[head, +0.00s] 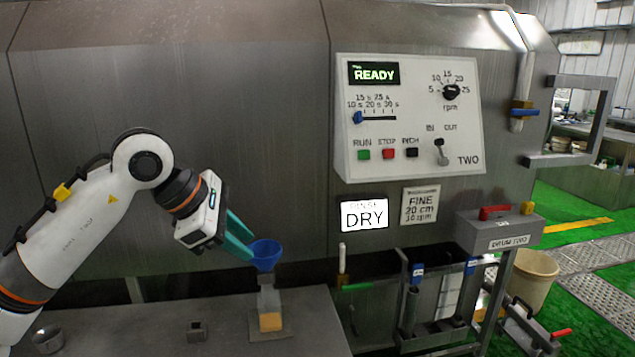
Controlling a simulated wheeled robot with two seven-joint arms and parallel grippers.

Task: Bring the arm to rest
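My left gripper (250,249) reaches in from the left with its teal fingers angled down to the right. The fingertips are at the left rim of a blue funnel (267,254); I cannot tell whether they touch it or only overlap it in the picture. The two fingers show a gap between them. The funnel sits above a clear container (269,299) with orange-tan content at its bottom, standing on a small plate on the grey bench. My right gripper is not in view.
A white control panel (410,120) reading READY is on the steel drum housing (170,70). A small dark block (197,331) and a metal cup (47,340) are on the bench. At right are a grey box (500,232) labelled drum two, a rack and a beige bin (533,278).

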